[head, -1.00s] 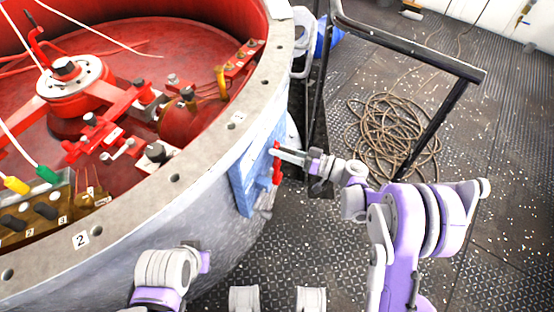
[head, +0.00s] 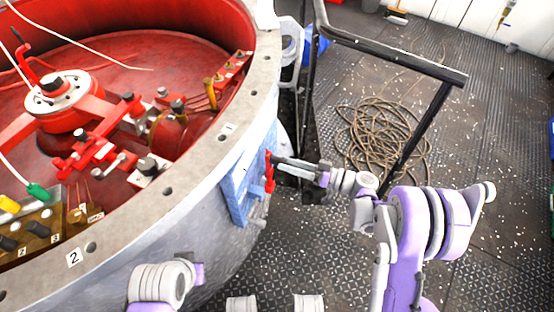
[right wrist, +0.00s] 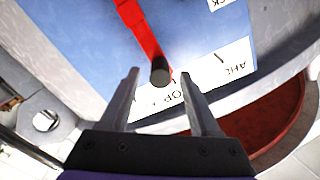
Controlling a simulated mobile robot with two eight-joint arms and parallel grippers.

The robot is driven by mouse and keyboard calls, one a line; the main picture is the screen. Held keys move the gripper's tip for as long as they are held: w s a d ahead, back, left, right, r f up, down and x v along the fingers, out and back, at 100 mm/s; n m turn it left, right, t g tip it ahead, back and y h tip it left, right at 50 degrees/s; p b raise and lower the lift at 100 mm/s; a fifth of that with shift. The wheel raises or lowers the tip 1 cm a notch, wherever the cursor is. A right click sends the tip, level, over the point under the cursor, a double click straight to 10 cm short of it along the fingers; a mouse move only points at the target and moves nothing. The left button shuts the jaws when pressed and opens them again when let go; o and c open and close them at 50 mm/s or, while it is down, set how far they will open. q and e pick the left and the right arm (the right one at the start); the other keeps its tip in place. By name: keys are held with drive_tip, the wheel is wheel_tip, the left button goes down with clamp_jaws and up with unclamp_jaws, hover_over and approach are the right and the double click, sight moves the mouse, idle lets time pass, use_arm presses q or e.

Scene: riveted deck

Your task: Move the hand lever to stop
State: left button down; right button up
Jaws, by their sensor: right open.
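The red hand lever (head: 269,172) is on a blue plate (head: 240,185) fixed to the outer wall of the big grey drum. In the right wrist view, the red lever (right wrist: 141,30) ends in a dark round knob (right wrist: 160,73) seen nearly end-on. White labels (right wrist: 228,68) lie behind it, with partly readable lettering such as "OP" and "AHE". My right gripper (head: 278,160) is at the lever; in the right wrist view its open fingers (right wrist: 160,76) stand either side of the knob. Contact cannot be told. My left gripper is out of view.
The drum's pale rim (head: 205,150) curves close beside my right gripper, with red machinery inside. A black rail frame (head: 395,55) stands beyond my right arm. A coil of rope (head: 375,140) lies on the riveted deck (head: 480,110), which is largely open at right.

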drive_tip(key=v, duration=0.5)
drive_tip(key=shift+s+d, duration=0.15)
drive_tip(key=shift+d, duration=0.05)
